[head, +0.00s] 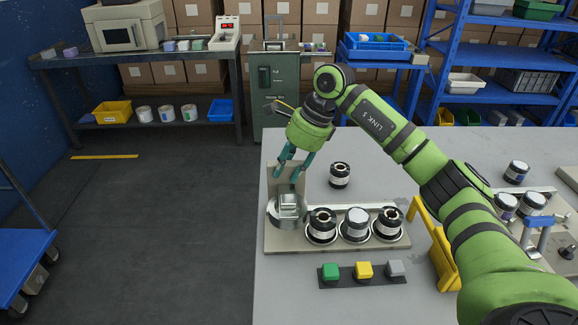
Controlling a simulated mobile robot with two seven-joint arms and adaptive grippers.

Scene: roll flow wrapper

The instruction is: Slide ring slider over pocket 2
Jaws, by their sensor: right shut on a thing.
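The grey metal ring slider (287,208) sits at the left end of the beige fixture plate (285,246). My right gripper (289,180) reaches down from above, its teal fingers shut on the upper part of the slider. The exact contact is small and hard to make out. Right of the slider, three black-and-white rolls stand in a row in the fixture: a left one (322,225), a middle one (356,224) and a right one (388,224). No pocket numbers are readable. What lies inside the ring is hidden. My left gripper is out of view.
A loose roll (340,175) stands on the grey table behind the row. A strip with green, yellow and grey blocks (364,271) lies in front. A yellow bracket (440,255) stands right of the fixture, under my right arm. More rolls (506,205) stand at the right.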

